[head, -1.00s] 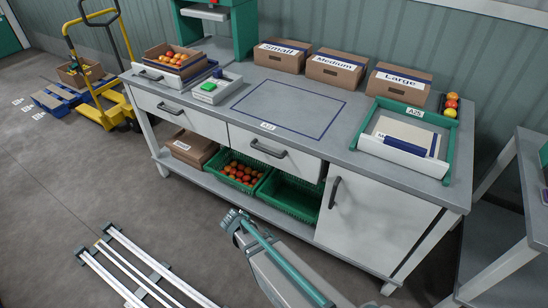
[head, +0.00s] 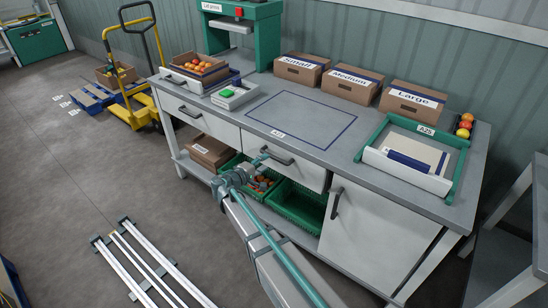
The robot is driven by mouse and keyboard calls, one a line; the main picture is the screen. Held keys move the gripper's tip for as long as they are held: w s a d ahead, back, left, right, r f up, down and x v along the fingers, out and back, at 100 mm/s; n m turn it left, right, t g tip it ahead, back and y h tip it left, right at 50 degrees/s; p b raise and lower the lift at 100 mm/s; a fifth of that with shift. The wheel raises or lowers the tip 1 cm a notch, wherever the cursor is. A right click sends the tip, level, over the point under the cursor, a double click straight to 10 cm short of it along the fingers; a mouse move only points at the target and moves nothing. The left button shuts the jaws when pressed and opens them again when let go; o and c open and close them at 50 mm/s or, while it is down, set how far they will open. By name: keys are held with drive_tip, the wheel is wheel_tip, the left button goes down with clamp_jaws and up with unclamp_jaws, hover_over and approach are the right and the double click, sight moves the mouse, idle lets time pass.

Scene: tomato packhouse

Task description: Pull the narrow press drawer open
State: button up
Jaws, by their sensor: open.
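The bench has a left drawer (head: 212,124) with a dark handle (head: 190,112) and a middle drawer (head: 307,176) with a dark handle (head: 277,156). Both look shut. A low pale front with a small dark handle (head: 174,80) sits at the bench top's left end, before the green press (head: 262,30). I cannot tell for certain which front is the narrow press drawer. My gripper (head: 258,164) is open and empty, in front of the bench, just left of and below the middle handle in the picture. I cannot tell its distance from the drawers.
A cupboard door (head: 370,235) is right of the drawers. Green crates (head: 298,205) and a carton (head: 210,152) stand on the lower shelf. Labelled boxes (head: 352,87) and a green-rimmed tray (head: 455,165) stand on top.

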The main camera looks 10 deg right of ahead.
sight(274, 157)
drive_tip(key=p+x, duration=0.1)
drive_tip(key=x, duration=0.6)
drive_tip(key=shift+d, duration=0.1)
clamp_jaws()
